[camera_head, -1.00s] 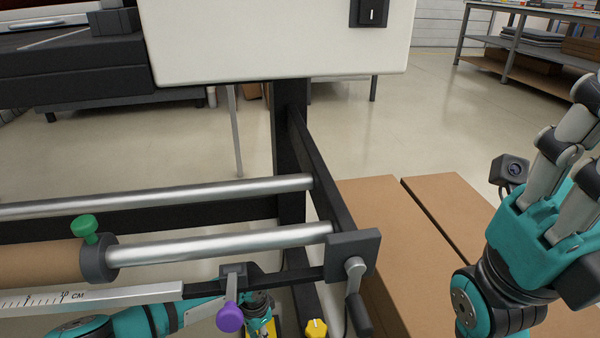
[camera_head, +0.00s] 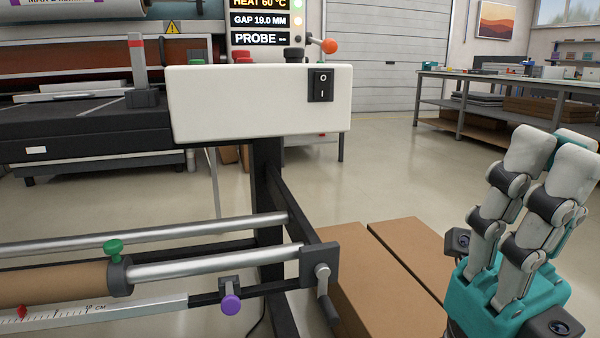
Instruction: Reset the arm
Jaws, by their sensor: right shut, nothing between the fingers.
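My right gripper (camera_head: 551,157) stands upright at the right of the view, its grey fingers pointing up from a teal palm. Its fingers are together and hold nothing. It is to the right of the roller frame, in front of the brown cardboard boxes (camera_head: 375,290), and touches nothing that I can see. My left gripper is not in view.
A roller stand with metal bars (camera_head: 215,261), a brown roll (camera_head: 55,283), a green knob (camera_head: 114,247), a purple knob (camera_head: 231,304) and a crank (camera_head: 323,285) fills the lower left. A white switch box (camera_head: 245,115) stands behind. A workbench (camera_head: 480,80) is at the back right.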

